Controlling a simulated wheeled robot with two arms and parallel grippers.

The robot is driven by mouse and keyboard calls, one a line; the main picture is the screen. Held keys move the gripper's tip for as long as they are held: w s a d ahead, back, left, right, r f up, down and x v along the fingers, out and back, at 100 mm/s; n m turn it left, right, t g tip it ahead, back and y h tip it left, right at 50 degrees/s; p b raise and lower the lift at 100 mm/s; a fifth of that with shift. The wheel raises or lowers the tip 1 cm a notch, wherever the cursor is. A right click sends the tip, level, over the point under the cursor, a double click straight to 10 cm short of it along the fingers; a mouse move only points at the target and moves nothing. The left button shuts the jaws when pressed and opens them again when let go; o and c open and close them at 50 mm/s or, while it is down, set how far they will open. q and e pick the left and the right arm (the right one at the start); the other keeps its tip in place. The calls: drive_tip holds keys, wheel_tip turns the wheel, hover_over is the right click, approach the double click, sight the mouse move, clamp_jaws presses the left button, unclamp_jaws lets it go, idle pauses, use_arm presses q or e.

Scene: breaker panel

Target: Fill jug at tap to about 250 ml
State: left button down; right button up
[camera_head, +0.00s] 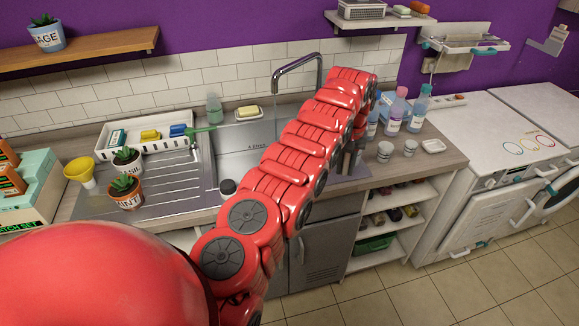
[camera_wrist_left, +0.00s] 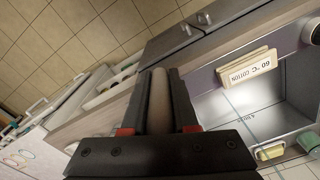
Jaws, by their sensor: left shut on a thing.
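My left arm reaches across the sink (camera_head: 235,145) in the head view. My left gripper (camera_head: 349,165), dark and partly hidden by its arm, points down near the counter's front edge, right of the basin. In the left wrist view my left gripper (camera_wrist_left: 160,80) is shut on a tan, rod-like piece (camera_wrist_left: 159,105); I cannot tell whether it belongs to the jug. No jug body is clearly visible. The chrome tap (camera_head: 300,62) arches behind the sink, its outlet above the basin's back. My right gripper is out of view.
Bottles (camera_head: 397,112) and small grey cups (camera_head: 385,151) stand on the counter to the right. A white tray (camera_head: 150,145), potted plants (camera_head: 125,192) and a yellow funnel (camera_head: 80,171) are on the left.

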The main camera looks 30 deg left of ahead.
use_arm(q)
drive_tip(key=shift+a+r, duration=0.1)
drive_tip(key=shift+a, duration=0.2)
drive_tip(key=shift+s+a+f+n+p, duration=0.1)
drive_tip(key=shift+a+f+n+p, duration=0.2)
drive_tip(key=shift+a, duration=0.2)
drive_tip(key=shift+s+a+f+n+p, duration=0.1)
drive_tip(key=shift+a+f+n+p, duration=0.15)
drive_tip(key=shift+a+n, duration=0.2)
drive_tip(key=shift+a+r, duration=0.1)
drive_tip(key=shift+a, duration=0.05)
drive_tip(key=shift+a+f, duration=0.2)
drive_tip(key=shift+a, duration=0.1)
drive_tip(key=shift+a+n, duration=0.1)
drive_tip(key=shift+n, duration=0.15)
